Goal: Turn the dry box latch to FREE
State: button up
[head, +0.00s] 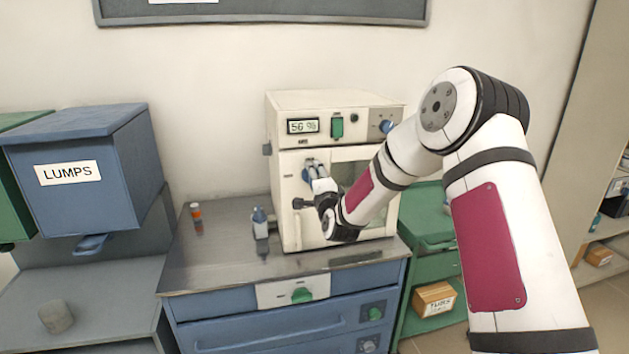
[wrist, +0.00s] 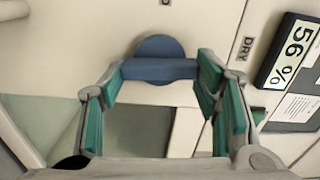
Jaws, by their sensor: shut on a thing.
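The dry box (head: 330,115) is a cream cabinet with a glazed door, standing on the metal worktop. Its latch (wrist: 160,47) is a blue round knob with a raised bar; in the head view the latch (head: 306,175) shows partly behind my fingers, at the door's upper left. My gripper (wrist: 162,72) is shut on the latch bar, one fingertip at each end of it. In the head view my gripper (head: 316,178) reaches the door from the right. The bar lies crosswise in the wrist view. A DRY label (wrist: 247,48) shows beside the display (wrist: 295,50); I cannot read a FREE mark.
A dark handle (head: 303,203) sticks out below the latch. A small bottle (head: 260,222) and an orange-capped vial (head: 196,212) stand on the worktop (head: 215,255) to the left. A blue LUMPS bin (head: 85,150) is further left. My arm covers part of the door.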

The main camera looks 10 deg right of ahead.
jog(key=shift+m, duration=0.6)
jog(key=o, duration=1.1)
jog(key=shift+o, duration=0.2)
jog(key=s, duration=1.2)
